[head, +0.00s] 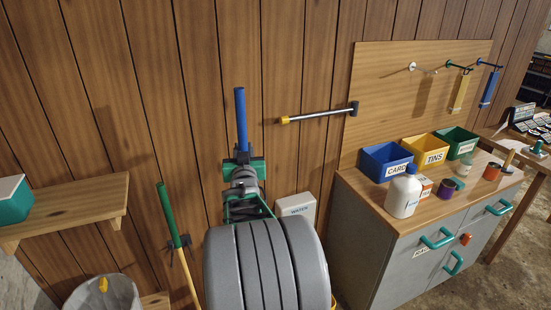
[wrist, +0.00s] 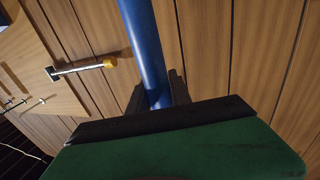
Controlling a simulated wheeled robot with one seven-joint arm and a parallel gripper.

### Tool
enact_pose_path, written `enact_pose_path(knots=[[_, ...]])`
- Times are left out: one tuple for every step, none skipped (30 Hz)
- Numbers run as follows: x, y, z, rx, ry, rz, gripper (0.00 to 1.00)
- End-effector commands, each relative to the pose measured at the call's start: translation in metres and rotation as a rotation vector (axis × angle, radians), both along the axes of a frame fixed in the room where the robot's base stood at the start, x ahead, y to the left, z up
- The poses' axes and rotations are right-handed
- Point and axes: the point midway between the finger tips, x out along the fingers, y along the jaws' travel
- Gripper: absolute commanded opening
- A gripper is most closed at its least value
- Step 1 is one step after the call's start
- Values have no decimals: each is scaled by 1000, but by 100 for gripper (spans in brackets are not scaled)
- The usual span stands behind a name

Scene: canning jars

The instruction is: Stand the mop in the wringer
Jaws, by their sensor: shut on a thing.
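My gripper (head: 242,157) is shut on a blue pole (head: 241,118), which looks like the mop's handle. The pole stands nearly upright in front of the plank wall, its top above the jaws. In the wrist view the blue pole (wrist: 145,45) runs between the dark fingers of my gripper (wrist: 158,95). The pole's lower part and any mop head are hidden behind my arm. I cannot make out the wringer; a sliver of yellow (head: 334,302) shows low, just right of my arm, too little to identify.
A green-and-yellow pole (head: 168,214) stands in a wall clip to the left. A wooden shelf (head: 75,212) and a grey bin (head: 120,295) are farther left. A rod with a yellow tip (head: 318,114) is on the wall. A cabinet (head: 385,245) with colored bins stands right.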

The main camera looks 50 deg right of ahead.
Motion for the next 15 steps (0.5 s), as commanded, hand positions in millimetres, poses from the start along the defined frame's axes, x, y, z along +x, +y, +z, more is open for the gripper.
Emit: enact_pose_path(knots=[[-8,-15,-4,-4,-6,-29,0],[-13,-22,-5,-4,-6,-43,0],[-19,-31,-6,-4,-7,-64,0],[-23,-37,-6,-5,-7,-77,0],[-28,-43,-6,-5,-8,-90,0],[-33,-51,-7,-5,-9,-106,0],[-37,-56,-7,-4,-10,-116,0],[-40,-60,-8,-4,-9,-126,0],[-44,-66,-8,-4,-9,-138,0],[-47,-69,-8,-3,-9,-145,0],[-49,-72,-8,-3,-10,-152,0],[-52,-75,-8,-3,-11,-159,0],[-54,-77,-8,-3,-11,-164,0],[-55,-79,-8,-3,-11,-167,0],[-56,-80,-8,-3,-11,-170,0]])
